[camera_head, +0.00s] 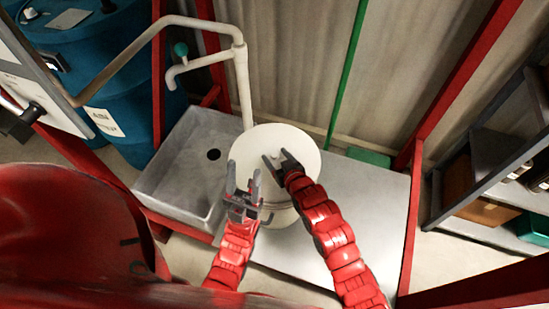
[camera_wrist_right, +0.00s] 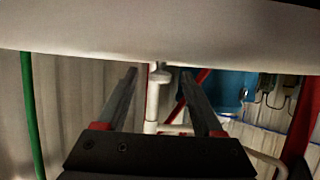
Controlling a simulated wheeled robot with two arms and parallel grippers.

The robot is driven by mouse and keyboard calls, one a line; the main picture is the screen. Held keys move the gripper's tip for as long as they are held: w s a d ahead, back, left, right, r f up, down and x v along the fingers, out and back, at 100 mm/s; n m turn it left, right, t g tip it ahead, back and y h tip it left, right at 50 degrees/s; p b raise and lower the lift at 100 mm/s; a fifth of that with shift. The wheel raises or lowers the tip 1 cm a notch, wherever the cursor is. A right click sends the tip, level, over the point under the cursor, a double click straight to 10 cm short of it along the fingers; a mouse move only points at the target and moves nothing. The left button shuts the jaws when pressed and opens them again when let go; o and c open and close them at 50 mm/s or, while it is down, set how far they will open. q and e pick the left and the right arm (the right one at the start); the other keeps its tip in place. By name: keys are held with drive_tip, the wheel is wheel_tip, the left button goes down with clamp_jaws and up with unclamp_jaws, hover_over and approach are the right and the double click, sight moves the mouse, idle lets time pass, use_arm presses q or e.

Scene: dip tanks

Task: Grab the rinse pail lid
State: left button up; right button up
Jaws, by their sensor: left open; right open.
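The rinse pail lid (camera_head: 302,142) is a pale round disc on top of the white pail (camera_head: 286,217), which stands on the grey counter. My right gripper (camera_head: 275,160) is over the middle of the lid in the head view, jaws open. In the right wrist view, its two parted fingers (camera_wrist_right: 158,72) have nothing between them, and a broad pale surface close by, likely the lid, fills the top. My left gripper (camera_head: 242,178) is open and empty at the lid's left edge. I cannot tell whether either gripper touches the lid. Any handle on the lid is hidden or not visible.
A grey sink basin (camera_head: 183,170) with a bent faucet pipe (camera_head: 242,85) is left of the pail. Bare counter (camera_head: 370,205) lies to the right. Red frame posts (camera_head: 440,100), a green pole (camera_head: 347,75), a blue barrel (camera_head: 120,90) and a dark shelf (camera_head: 480,190) surround it.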

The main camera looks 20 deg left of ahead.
clamp_jaws()
idle(1.3)
